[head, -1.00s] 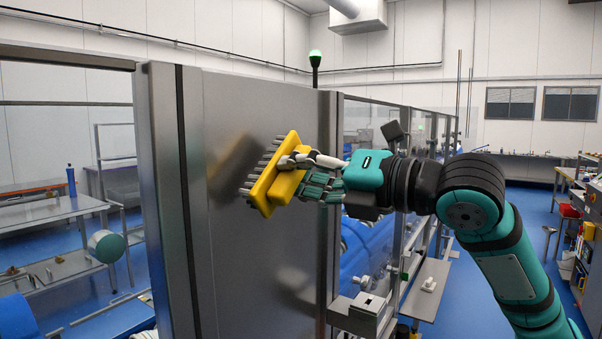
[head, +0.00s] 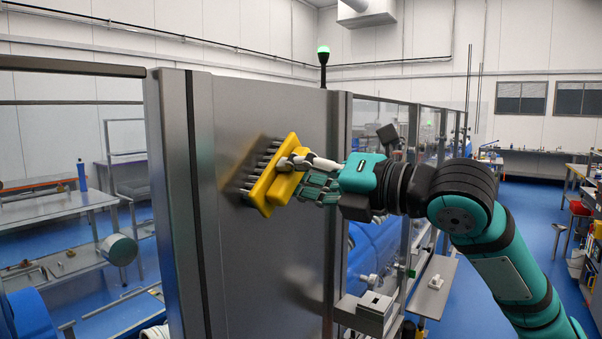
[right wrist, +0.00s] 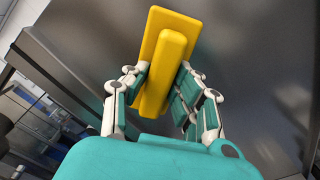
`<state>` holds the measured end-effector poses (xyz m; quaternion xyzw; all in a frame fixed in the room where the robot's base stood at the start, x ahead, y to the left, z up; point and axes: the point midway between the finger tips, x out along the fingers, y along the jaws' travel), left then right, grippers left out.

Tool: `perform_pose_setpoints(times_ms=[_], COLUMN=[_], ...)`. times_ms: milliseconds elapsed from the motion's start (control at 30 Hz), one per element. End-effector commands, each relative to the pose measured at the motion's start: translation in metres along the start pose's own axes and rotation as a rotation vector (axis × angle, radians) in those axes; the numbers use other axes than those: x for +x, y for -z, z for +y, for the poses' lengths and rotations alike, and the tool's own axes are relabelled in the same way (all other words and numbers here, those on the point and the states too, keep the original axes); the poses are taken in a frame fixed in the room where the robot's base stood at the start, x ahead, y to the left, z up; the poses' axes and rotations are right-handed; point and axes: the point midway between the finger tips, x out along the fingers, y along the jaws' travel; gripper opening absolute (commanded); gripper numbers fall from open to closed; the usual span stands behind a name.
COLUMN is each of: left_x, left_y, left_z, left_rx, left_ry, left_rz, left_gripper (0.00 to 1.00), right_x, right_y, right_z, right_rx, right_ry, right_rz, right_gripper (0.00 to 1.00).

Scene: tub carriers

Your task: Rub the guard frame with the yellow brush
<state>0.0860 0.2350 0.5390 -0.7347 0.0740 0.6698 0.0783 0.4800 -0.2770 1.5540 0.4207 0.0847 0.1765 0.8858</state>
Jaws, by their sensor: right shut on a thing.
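The yellow brush (head: 270,181) is in my right gripper (head: 303,178), which is shut on its handle. Its dark bristles point left toward the flat grey metal panel of the guard frame (head: 262,270). The bristle tips look at or very near the panel; I cannot tell whether they touch. In the right wrist view the brush (right wrist: 164,62) sits between the fingers of the gripper (right wrist: 160,95), its back toward the camera and the panel (right wrist: 265,60) behind it. My left gripper is not in view.
A grey box on a ledge (head: 366,312) juts out below my right arm. Clear guard windows run back to the right of the panel. A metal table (head: 55,212) stands behind at left.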

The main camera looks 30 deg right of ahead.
Motion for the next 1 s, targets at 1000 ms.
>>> perform_pose_setpoints(times_ms=[1000], left_x=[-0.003], left_y=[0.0], left_z=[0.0], left_rx=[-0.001], left_ry=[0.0], left_rz=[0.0], left_gripper=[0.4], right_x=[0.002], right_y=[-0.016], right_z=[-0.01], right_rx=[-0.003], right_ry=[-0.002], right_rz=[0.0], right_gripper=[0.0])
